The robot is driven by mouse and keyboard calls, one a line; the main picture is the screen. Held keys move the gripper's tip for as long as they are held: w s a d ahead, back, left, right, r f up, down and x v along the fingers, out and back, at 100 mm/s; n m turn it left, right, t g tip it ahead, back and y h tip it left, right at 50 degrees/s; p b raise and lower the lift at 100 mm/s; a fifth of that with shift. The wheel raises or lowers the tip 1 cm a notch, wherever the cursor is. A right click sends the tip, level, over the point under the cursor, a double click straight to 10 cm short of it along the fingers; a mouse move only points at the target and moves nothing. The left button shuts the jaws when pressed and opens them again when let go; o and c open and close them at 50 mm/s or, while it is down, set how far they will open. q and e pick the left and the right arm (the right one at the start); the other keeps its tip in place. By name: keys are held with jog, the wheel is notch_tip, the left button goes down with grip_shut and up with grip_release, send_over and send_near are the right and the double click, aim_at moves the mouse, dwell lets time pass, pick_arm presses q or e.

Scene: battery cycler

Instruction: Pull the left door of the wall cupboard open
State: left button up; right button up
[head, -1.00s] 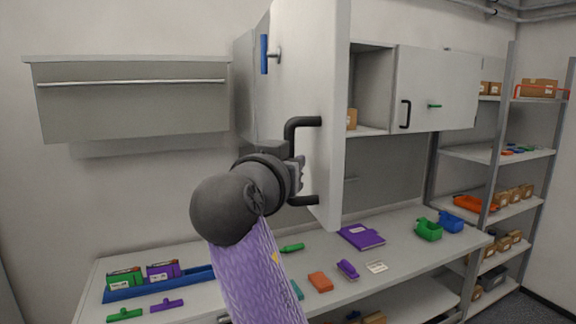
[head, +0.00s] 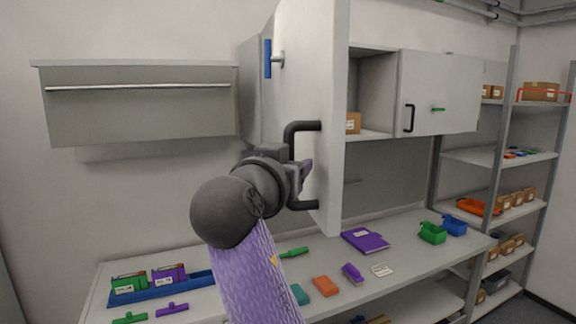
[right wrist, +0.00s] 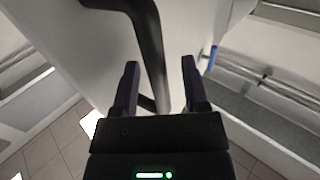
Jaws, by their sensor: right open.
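The left door (head: 328,90) of the wall cupboard (head: 373,85) stands swung out far towards me, and the shelf space behind it is visible. Its black bar handle (head: 303,127) is on the door face; the handle's middle is hidden by my gripper. My right gripper (head: 305,170) is at the handle, on the purple arm from below. In the right wrist view the handle (right wrist: 148,40) passes between the two open fingers (right wrist: 160,65), with gaps beside it. My left gripper is not in view.
The right door (head: 438,92) of the cupboard is shut. A blue handle (head: 268,58) sits left of the open door. The bench (head: 400,262) below holds a purple book (head: 365,240), green and blue bins (head: 433,232) and small items. A shelf rack (head: 500,155) stands at the right.

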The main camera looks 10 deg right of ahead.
jog(key=shift+s, duration=0.1)
jog(key=shift+s+a+f, duration=0.1)
jog(key=shift+s+a, duration=0.15)
jog(key=b+v, duration=0.3)
jog(key=v, duration=0.6)
jog(key=shift+b, duration=0.3)
jog(key=shift+a, duration=0.1)
